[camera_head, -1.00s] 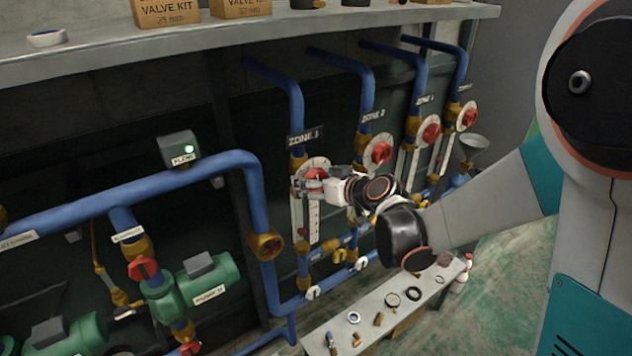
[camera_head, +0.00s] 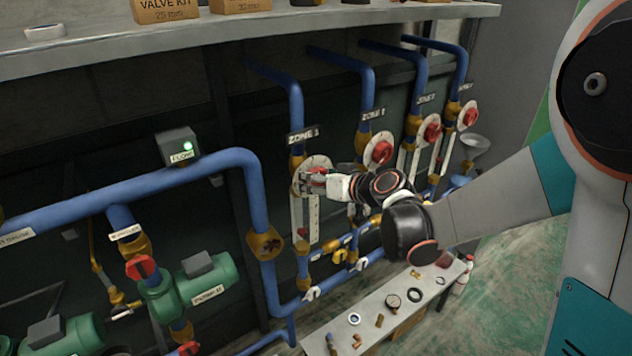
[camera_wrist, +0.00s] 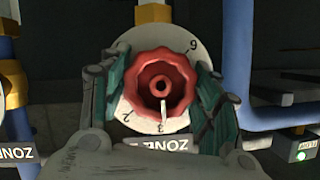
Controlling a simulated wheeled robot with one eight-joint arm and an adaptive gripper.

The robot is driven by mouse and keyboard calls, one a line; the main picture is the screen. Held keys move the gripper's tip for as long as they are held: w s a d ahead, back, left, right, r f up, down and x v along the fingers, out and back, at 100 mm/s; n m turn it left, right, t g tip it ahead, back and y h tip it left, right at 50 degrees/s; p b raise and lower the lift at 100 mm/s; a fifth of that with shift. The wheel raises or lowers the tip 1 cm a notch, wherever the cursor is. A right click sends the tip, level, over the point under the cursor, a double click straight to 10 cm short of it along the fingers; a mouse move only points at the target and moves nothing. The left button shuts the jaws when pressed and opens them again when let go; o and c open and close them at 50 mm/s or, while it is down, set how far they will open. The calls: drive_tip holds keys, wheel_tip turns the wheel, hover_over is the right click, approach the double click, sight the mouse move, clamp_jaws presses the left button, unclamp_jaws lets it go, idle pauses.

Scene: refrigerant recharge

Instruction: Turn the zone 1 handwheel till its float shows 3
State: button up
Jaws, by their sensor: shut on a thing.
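The red zone 1 handwheel (camera_wrist: 160,88) sits in the middle of the wrist view, on a pale round dial plate with upside-down numbers. My gripper (camera_wrist: 163,82) is shut on it, one green-padded finger at each side of the rim. A white pointer mark on the wheel points at about the 3 on the dial. In the head view my gripper (camera_head: 312,183) covers most of the wheel, under the ZONE 1 sign (camera_head: 303,136). The zone 1 float gauge (camera_head: 314,218), a pale upright scale, hangs below the wheel. Its float reading is too small to tell.
More red handwheels (camera_head: 381,152) on blue pipes stand to the right. A large blue pipe (camera_head: 255,205) runs at left. Below is a bench (camera_head: 345,325) with loose small parts. A shelf (camera_head: 90,55) crosses above.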

drive_tip(key=o, duration=1.1)
drive_tip(key=shift+d, duration=0.1)
drive_tip(key=v, duration=1.2)
drive_tip(key=s+d+f+m+g+h+b, duration=0.1)
drive_tip(key=s+d+f+h+b, duration=0.1)
drive_tip(key=s, duration=0.5)
drive_tip(key=s+d+f+m+g+h+b, duration=0.1)
drive_tip(key=s+d+f+m+h+b, duration=0.1)
drive_tip(key=s+d, duration=0.4)
drive_tip(key=s+d+f+m+g+h+b, duration=0.1)
drive_tip(key=s+d+f+h+b, duration=0.2)
drive_tip(key=s, duration=0.6)
drive_tip(key=shift+s+d+f+m+h, duration=0.1)
drive_tip(key=shift+d+f+m+h, duration=0.15)
drive_tip(key=shift+f+h, duration=0.25)
drive_tip(key=shift+s+d+f+m+h, duration=0.15)
drive_tip(key=shift+d+f+h, duration=0.1)
drive_tip(key=shift+f+h, duration=0.25)
drive_tip(key=shift+f, duration=0.1)
